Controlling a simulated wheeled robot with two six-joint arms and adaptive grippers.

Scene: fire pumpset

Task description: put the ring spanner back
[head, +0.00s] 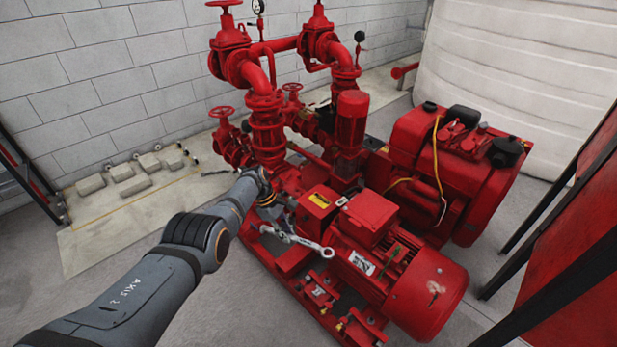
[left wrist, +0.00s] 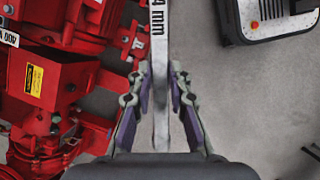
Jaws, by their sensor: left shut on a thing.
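The ring spanner (head: 299,240) is a silver bar with a ring at its visible end, over the near side of the red pumpset in the head view. My left gripper (head: 280,218) reaches in from the left and is shut on the spanner. In the left wrist view the spanner's shank (left wrist: 160,35), with "4 mm" lettering readable, runs between the two fingers of my left gripper (left wrist: 160,78) and out past the top edge. Its far end is cut off there. My right gripper is not in view. I cannot make out a holder for the spanner.
The red motor (head: 412,285) and the upright red pump (head: 351,125) stand close to the left arm. Red valves and pipes (head: 267,125) rise behind. Several grey blocks (head: 122,172) lie on a pale slab at left. Grey floor (head: 235,310) is clear in front.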

